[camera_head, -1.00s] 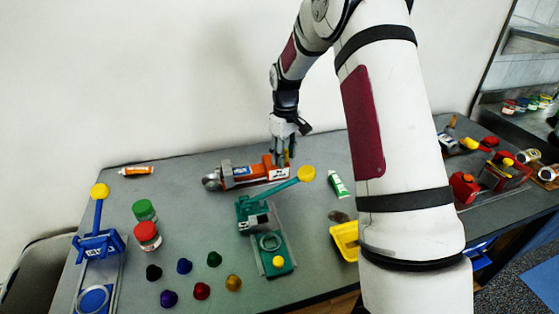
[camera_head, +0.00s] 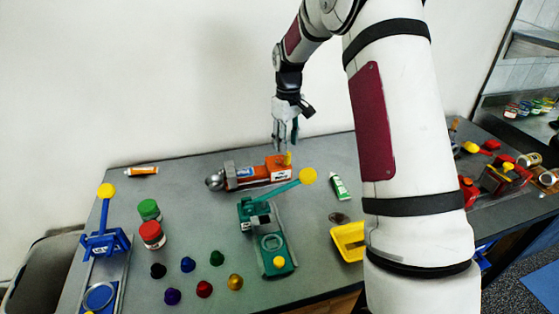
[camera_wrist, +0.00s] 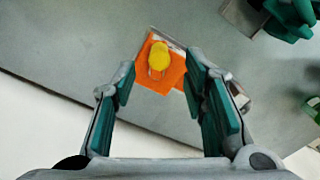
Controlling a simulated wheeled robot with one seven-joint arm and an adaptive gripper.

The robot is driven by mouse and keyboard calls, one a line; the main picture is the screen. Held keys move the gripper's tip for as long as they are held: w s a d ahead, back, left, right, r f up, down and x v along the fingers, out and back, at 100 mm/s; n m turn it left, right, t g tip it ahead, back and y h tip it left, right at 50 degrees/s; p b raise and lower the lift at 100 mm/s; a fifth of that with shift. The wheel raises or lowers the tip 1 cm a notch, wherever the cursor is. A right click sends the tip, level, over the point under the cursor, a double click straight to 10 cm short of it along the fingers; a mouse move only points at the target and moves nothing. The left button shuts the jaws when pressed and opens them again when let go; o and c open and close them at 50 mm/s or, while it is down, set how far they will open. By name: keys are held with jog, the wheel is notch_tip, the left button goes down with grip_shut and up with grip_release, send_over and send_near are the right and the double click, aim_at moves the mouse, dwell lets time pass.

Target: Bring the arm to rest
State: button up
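My gripper (camera_head: 285,138) hangs above the far edge of the table, over the right end of an orange device with a silver round end (camera_head: 250,174). The wrist view shows my gripper (camera_wrist: 163,95) with its two teal-padded fingers spread wide and nothing between them. Below and beyond the fingertips, the device's orange end (camera_wrist: 155,76) with a yellow knob (camera_wrist: 158,57) lies on the table. The gripper is clear of it. My upper arm covers the right middle of the table in the head view.
A teal lever press (camera_head: 270,240), a blue lever press (camera_head: 104,243), two jars (camera_head: 150,222) and several coloured caps (camera_head: 205,289) stand in front. A green-white tube (camera_head: 339,187) and a yellow bin (camera_head: 347,243) are right. A wall rises behind the table.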

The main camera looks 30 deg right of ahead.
jog(key=s+a+r+m+t, duration=0.1)
jog(key=s+a+r, duration=0.3)
jog(key=s+r, duration=0.35)
jog(key=s+a+r+m+t, duration=0.1)
jog(key=s+a+r, duration=0.45)
jog(key=r, duration=0.25)
jog(key=s+a+m+t, duration=0.1)
jog(key=s+a, duration=0.1)
jog(key=s, duration=0.9)
jog(key=s+a+r+t, duration=0.1)
jog(key=s+a, duration=0.2)
jog(key=s, duration=0.7)
jog(key=shift+s+m+t, duration=0.35)
jog(key=shift+m+t, duration=0.05)
